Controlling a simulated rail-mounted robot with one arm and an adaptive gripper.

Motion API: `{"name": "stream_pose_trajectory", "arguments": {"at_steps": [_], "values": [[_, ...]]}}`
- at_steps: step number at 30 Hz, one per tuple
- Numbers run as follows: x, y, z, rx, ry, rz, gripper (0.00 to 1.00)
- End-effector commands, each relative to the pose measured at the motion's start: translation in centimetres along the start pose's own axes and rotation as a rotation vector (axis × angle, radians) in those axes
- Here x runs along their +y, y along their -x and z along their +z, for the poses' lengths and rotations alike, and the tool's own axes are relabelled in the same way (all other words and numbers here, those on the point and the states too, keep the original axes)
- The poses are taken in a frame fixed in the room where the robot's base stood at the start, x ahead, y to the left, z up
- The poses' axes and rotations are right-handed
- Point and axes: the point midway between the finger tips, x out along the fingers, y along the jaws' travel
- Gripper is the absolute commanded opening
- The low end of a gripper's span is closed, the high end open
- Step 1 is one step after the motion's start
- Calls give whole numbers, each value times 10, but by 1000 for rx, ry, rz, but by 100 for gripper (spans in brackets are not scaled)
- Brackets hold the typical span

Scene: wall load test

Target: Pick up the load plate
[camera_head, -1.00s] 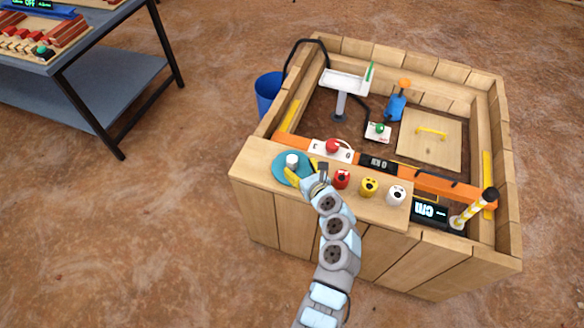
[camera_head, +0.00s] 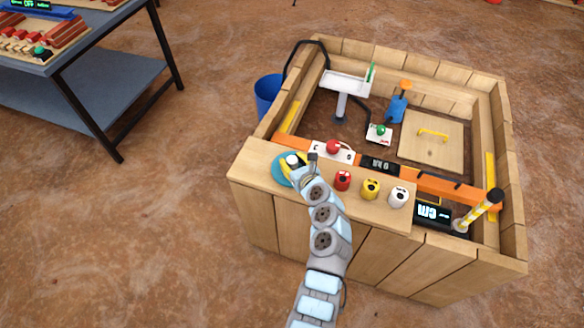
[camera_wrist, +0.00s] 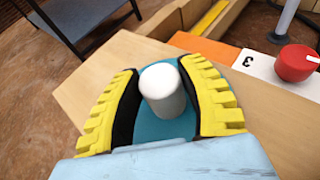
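A teal round plate (camera_head: 279,172) with an upright white knob (camera_head: 292,160) lies on the left end of the wooden bench top. I take it to be the load plate. In the wrist view the teal plate (camera_wrist: 158,128) lies below and the white knob (camera_wrist: 163,88) stands between my yellow fingers. My gripper (camera_wrist: 158,72) is open around the knob. A gap shows on the left side; the right finger is close, and I cannot tell whether it touches. In the head view my gripper (camera_head: 298,166) partly covers the plate.
Red (camera_head: 342,180), yellow (camera_head: 370,188) and white (camera_head: 397,196) pots stand right of my gripper. A panel with a red knob (camera_head: 333,147) sits just behind. A wooden board with a yellow handle (camera_head: 445,155) lies inside the walled box. A blue bin (camera_head: 266,93) stands behind left.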

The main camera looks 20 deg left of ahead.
Motion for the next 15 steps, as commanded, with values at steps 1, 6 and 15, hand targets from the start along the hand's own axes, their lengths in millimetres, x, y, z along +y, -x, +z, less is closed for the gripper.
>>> {"name": "stream_pose_trajectory", "arguments": {"at_steps": [1, 6, 15], "values": [[0, 0, 0, 0, 0, 0, 22], [0, 0, 0, 0, 0, 0, 0], [0, 0, 1, -1, 0, 0, 0]]}}
